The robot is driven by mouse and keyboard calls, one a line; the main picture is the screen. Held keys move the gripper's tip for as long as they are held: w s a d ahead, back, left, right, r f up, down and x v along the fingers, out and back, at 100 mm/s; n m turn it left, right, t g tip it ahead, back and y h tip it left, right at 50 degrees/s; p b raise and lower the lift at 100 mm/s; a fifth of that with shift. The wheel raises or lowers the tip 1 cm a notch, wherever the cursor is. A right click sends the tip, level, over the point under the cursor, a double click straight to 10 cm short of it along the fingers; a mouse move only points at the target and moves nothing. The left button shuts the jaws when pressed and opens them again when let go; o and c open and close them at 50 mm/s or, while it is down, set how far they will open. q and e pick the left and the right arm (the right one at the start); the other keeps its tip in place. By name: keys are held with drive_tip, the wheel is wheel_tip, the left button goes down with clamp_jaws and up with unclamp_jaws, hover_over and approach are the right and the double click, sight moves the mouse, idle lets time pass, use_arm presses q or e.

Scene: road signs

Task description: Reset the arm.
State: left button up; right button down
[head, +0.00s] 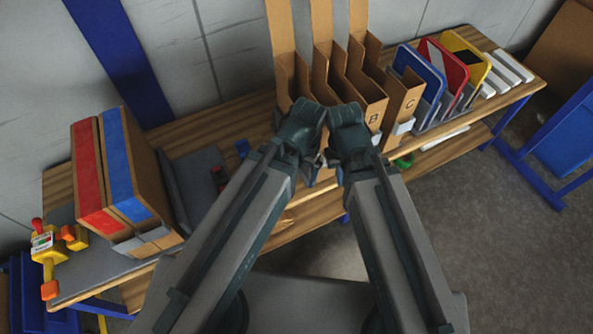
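My two grey arms come in from the bottom edge and meet at dark joints in the middle of the head view, in front of the workbench (225,120). I see no object clearly held by either gripper.
Cardboard holders (359,92) stand mid-bench. Blue (425,72), red (449,66) and yellow (477,57) framed signs stand right of them, beside white blocks (512,66). Red- and blue-banded boxes (123,165) and a yellow-orange tool (48,248) are left.

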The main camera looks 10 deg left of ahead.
wheel_tip(320, 180, up, 4)
drive_tip(key=p, duration=0.4)
drive_tip(key=shift+r, duration=0.2)
idle(0.9)
